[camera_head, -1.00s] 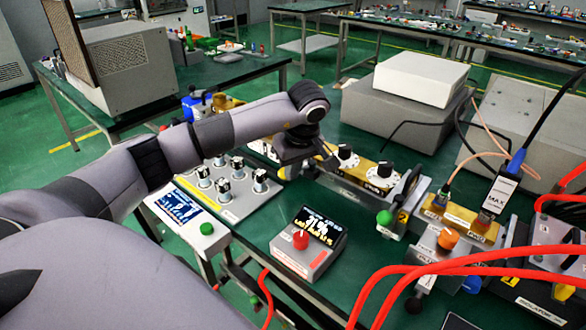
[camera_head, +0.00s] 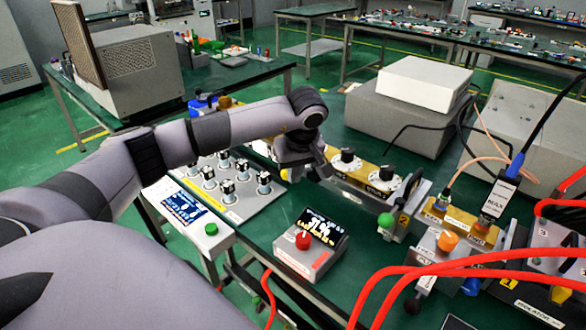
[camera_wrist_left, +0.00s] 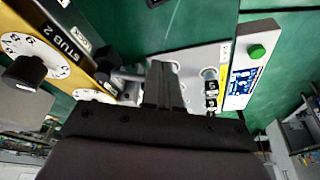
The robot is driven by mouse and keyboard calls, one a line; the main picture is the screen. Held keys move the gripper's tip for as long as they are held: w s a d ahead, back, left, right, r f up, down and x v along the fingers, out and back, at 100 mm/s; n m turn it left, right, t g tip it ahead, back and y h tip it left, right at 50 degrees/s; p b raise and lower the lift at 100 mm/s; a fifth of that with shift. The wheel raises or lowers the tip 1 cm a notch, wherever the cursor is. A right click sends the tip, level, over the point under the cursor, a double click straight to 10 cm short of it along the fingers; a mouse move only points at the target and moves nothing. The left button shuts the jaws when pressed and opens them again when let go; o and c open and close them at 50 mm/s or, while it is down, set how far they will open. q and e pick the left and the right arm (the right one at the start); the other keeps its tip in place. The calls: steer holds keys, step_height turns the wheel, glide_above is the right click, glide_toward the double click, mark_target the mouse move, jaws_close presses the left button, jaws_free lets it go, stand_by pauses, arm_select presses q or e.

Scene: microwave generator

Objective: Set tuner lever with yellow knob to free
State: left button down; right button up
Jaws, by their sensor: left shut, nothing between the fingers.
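The brass stub tuner (camera_head: 362,184) with white dials and black knobs runs along the bench. In the left wrist view its gold body (camera_wrist_left: 38,102) is at the left, with the STUB 2 dial (camera_wrist_left: 20,52) and a label that seems to read LOCK. I cannot make out a lever with a yellow knob; my gripper and wrist may hide it. My left gripper (camera_head: 318,172) is over the far left end of the tuner, beside the knob panel. Its fingers (camera_wrist_left: 163,85) are shut and empty. My right gripper is not in view.
A grey panel with several knobs (camera_head: 232,200) lies left of the gripper. A red-knobbed meter box (camera_head: 310,250) is in front. Red cables (camera_head: 450,262) cross the front right.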

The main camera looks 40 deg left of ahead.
arm_select(q)
steer(key=d+v, duration=0.1)
steer(key=v, duration=1)
steer(key=shift+s+d+f+b, duration=0.15)
steer(key=shift+s+d+b, duration=0.1)
steer(key=shift+b, duration=0.1)
